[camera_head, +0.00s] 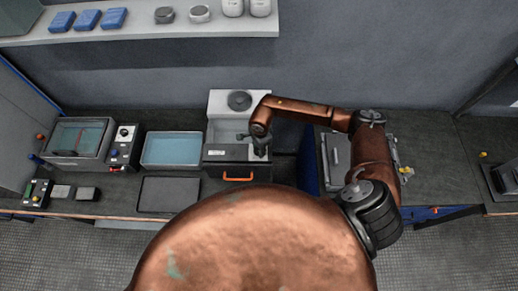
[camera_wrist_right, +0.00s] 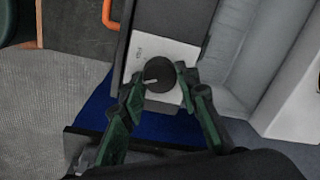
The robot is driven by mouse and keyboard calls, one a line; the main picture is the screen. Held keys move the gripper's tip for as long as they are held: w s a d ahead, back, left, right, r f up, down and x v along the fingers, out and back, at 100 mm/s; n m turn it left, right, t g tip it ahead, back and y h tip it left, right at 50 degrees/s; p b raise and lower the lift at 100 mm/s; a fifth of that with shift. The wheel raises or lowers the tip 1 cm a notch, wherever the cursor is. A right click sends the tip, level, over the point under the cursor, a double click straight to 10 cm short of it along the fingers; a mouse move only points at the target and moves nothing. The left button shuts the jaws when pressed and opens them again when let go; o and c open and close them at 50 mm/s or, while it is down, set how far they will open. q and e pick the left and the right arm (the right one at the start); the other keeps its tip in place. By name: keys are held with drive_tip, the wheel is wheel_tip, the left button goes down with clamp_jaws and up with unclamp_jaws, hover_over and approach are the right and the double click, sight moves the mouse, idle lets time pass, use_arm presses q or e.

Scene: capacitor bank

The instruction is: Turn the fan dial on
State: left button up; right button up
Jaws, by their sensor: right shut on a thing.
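The fan dial (camera_wrist_right: 158,72) is a dark round knob on a pale plate in the right wrist view. Its short white pointer mark points left in that view. Small lettering stands beside it, too small to read. My right gripper (camera_wrist_right: 160,80) has its green fingers on either side of the dial, shut on it. In the head view my right gripper (camera_head: 260,150) reaches down to the front right corner of the grey device (camera_head: 222,127), which has a dark round fan (camera_head: 239,100) on top. The gripper hides the dial there. My left gripper is not in view.
An orange handle (camera_head: 238,177) sticks out of the dark front below the device. A blue-filled tray (camera_head: 172,149) and a dark mat (camera_head: 168,194) lie to the left. A control box (camera_head: 123,146) stands farther left. A shelf (camera_head: 150,35) runs above.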

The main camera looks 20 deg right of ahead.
sight(258, 152)
drive_tip(key=m+b, duration=0.3)
drive_tip(key=m, duration=0.2)
drive_tip(key=shift+f+m+b, duration=0.1)
drive_tip(key=shift+m+b, duration=0.25)
drive_tip(key=shift+m, duration=0.05)
drive_tip(key=m+b, duration=0.1)
drive_tip(key=m, duration=0.2)
drive_tip(key=shift+s+a+h+b, duration=0.1)
drive_tip(key=shift+h+b, duration=0.2)
drive_tip(key=shift+b, duration=0.05)
drive_tip(key=shift+m+b, duration=0.5)
drive_tip(key=shift+m, duration=0.7)
drive_tip(key=o, duration=1.2)
drive_tip(key=shift+c, duration=0.2)
drive_tip(key=shift+r, duration=0.35)
wheel_tip(258, 152, up, 12)
drive_tip(key=shift+s+a+f, duration=0.25)
drive_tip(key=shift+a, duration=0.1)
